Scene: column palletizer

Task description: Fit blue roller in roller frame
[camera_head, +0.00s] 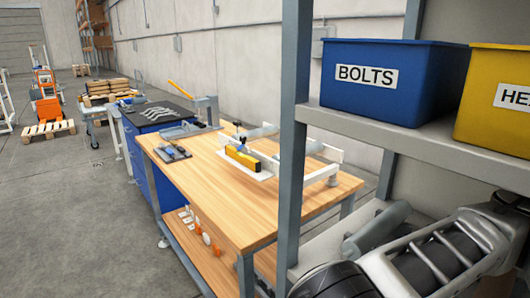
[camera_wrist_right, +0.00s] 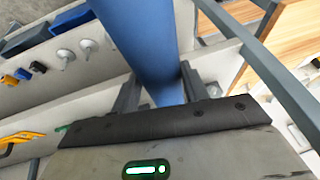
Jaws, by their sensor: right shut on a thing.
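My right gripper (camera_wrist_right: 160,92) is shut on the blue roller (camera_wrist_right: 143,35) in the right wrist view. The roller runs from between the fingers up past the top edge, so its far end is out of sight. In the head view, what looks like the roller frame (camera_head: 322,174), with white rails, sits on the far part of the wooden workbench (camera_head: 210,175). Grey cylinders lie by its rails, and a yellow block (camera_head: 243,158) is at its near side. My right arm shows at the lower right, but its fingertips are hidden there. My left gripper is in neither view.
A grey shelf rack with an upright post (camera_head: 291,140) stands between me and part of the bench. It carries a blue BOLTS bin (camera_head: 390,105) and a yellow bin (camera_head: 495,125).

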